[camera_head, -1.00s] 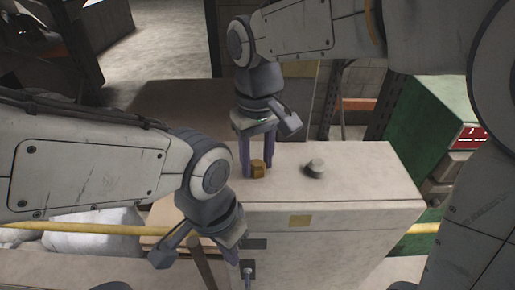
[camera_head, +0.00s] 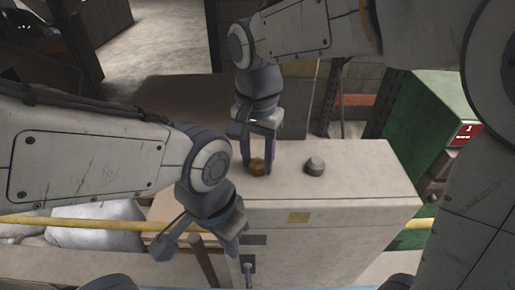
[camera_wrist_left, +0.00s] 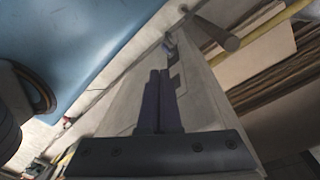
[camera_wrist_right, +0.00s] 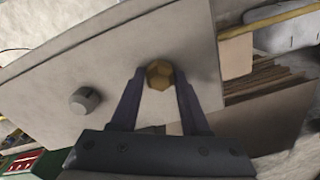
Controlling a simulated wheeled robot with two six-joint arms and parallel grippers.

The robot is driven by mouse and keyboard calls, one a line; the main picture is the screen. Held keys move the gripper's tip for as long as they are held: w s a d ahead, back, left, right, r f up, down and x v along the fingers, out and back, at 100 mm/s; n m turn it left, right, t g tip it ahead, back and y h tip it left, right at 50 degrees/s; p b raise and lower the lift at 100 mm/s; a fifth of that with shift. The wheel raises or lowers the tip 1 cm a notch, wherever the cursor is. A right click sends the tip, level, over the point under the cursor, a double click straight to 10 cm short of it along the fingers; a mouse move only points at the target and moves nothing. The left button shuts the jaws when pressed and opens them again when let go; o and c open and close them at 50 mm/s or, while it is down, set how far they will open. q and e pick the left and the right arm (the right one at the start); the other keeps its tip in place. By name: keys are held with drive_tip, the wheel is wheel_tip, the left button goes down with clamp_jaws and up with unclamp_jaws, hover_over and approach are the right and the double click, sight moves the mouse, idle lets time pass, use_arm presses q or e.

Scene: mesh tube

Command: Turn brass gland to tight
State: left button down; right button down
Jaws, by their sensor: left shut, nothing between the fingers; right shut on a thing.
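The brass gland (camera_head: 257,167), a small hexagonal fitting, stands on top of the pale cabinet (camera_head: 360,180). My right gripper (camera_head: 256,160) points down from above and is shut on it. In the right wrist view the gland (camera_wrist_right: 160,75) sits between the two fingertips (camera_wrist_right: 160,72), with its hexagonal top visible. My left gripper (camera_head: 235,245) is lower, by the cabinet's front face. In the left wrist view its two fingers (camera_wrist_left: 160,80) are together with nothing between them.
A grey knob (camera_head: 315,166) stands on the cabinet top right of the gland. A yellow rail (camera_head: 80,222) runs at left. A green cabinet (camera_head: 430,130) stands at right.

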sight(258, 160)
drive_tip(key=m, duration=0.5)
drive_tip(key=shift+r+m+p, duration=0.1)
drive_tip(key=shift+m+p, duration=0.2)
drive_tip(key=shift+m, duration=2.2)
drive_tip(key=shift+c, duration=1.9)
unclamp_jaws()
wheel_tip(258, 160, up, 10)
drive_tip(key=b, duration=0.1)
drive_tip(key=shift+r+b, duration=0.2)
drive_tip(key=shift+b, duration=0.1)
